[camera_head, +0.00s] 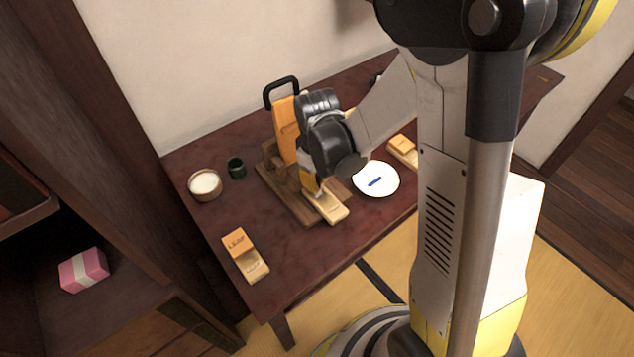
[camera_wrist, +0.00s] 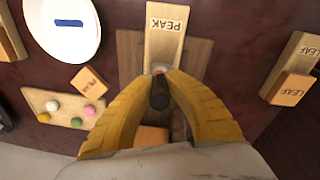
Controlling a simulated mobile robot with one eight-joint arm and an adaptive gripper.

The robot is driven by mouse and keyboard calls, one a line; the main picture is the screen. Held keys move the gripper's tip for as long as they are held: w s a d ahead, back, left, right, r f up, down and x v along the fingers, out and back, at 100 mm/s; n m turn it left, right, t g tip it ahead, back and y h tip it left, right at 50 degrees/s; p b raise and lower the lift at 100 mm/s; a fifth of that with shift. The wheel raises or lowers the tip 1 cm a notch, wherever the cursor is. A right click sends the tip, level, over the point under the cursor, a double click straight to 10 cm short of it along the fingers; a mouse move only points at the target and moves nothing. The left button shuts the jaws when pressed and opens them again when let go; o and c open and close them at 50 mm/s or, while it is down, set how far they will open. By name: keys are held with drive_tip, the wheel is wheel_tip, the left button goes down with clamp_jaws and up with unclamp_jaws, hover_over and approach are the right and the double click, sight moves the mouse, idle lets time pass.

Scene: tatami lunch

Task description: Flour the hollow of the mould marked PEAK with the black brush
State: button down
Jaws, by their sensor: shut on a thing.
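The mould marked PEAK (camera_wrist: 165,48) is a pale wooden block lying on a darker wooden board; it also shows in the head view (camera_head: 328,209). My gripper (camera_wrist: 160,82) has its yellow fingers closed around a black object (camera_wrist: 159,97), which looks like the black brush. The brush end is at the near end of the mould, with a small reddish-white tip showing between the fingertips. I cannot tell whether it touches the mould. The hollow is hidden behind the fingers. In the head view my gripper (camera_head: 313,187) is low over the mould.
A bowl of white flour (camera_head: 205,183) and a dark green cup (camera_head: 237,168) stand left. LEAF blocks (camera_head: 238,242) lie front left. A white plate (camera_head: 388,190) holds a blue item.

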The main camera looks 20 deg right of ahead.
drive_tip(key=shift+s, duration=0.1)
drive_tip(key=shift+s+d, duration=0.1)
drive_tip(key=shift+s, duration=0.15)
drive_tip(key=shift+w, duration=0.2)
idle(0.4)
drive_tip(key=shift+r+p, duration=2.9)
drive_tip(key=shift+r, duration=1.2)
drive_tip(key=m, duration=0.2)
drive_tip(key=shift+w+m, duration=0.2)
drive_tip(key=shift+m, duration=0.2)
drive_tip(key=m, duration=0.4)
drive_tip(key=shift+w+r+g+h, duration=0.15)
drive_tip(key=shift+w+g+h, duration=0.15)
